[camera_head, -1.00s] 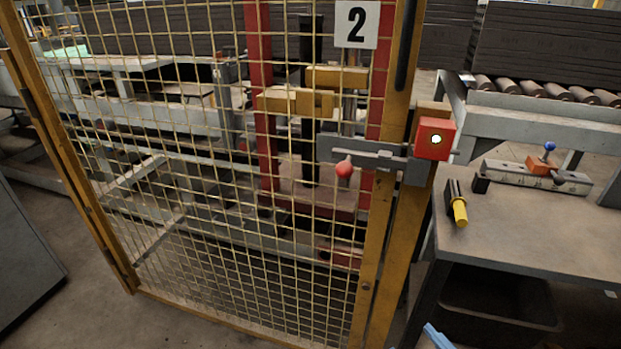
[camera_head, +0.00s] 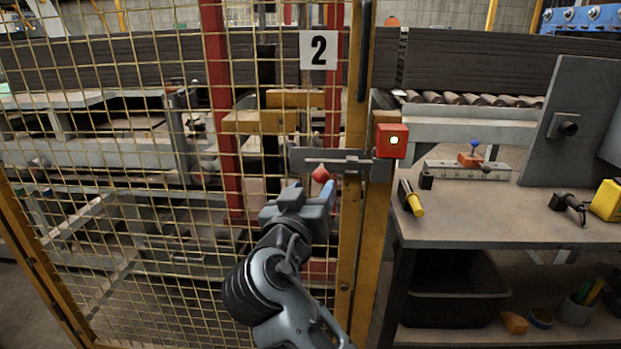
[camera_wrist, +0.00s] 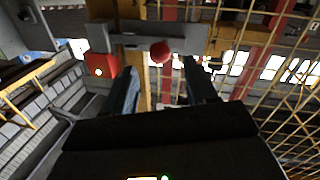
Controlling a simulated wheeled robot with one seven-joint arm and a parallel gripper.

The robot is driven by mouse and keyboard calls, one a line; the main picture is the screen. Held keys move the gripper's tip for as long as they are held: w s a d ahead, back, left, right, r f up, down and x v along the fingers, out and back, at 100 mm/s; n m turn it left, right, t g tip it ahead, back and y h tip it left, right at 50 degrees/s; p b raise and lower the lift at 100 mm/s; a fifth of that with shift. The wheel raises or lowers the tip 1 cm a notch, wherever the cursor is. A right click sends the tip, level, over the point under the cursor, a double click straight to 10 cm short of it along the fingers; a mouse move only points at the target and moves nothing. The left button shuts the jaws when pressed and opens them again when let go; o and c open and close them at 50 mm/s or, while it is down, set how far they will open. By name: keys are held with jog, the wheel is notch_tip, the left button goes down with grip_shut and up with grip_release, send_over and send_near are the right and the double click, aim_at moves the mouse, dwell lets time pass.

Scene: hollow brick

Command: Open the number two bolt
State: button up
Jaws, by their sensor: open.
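The number two bolt (camera_head: 335,160) is a grey sliding bar on the yellow-framed mesh gate, below the sign marked 2 (camera_head: 319,50). Its red knob (camera_head: 320,174) hangs under the bar. My gripper (camera_head: 314,187) is at the knob in the head view, its blue fingertips just below and beside it. In the wrist view the red knob (camera_wrist: 161,52) shows beyond and between my two open fingers (camera_wrist: 160,85). I cannot tell whether a finger touches the knob.
The mesh gate (camera_head: 110,190) fills the left side, and its yellow post (camera_head: 352,230) stands right of my arm. A grey workbench (camera_head: 480,215) to the right holds a yellow-handled tool (camera_head: 413,202), a blue-knobbed fixture (camera_head: 470,160) and a yellow object (camera_head: 606,200).

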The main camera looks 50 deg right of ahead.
aim_at(318, 180)
jog(key=p+x, duration=0.1)
jog(key=x, duration=0.6)
jog(key=shift+d, duration=0.15)
jog(key=shift+c, duration=0.5)
grip_shut()
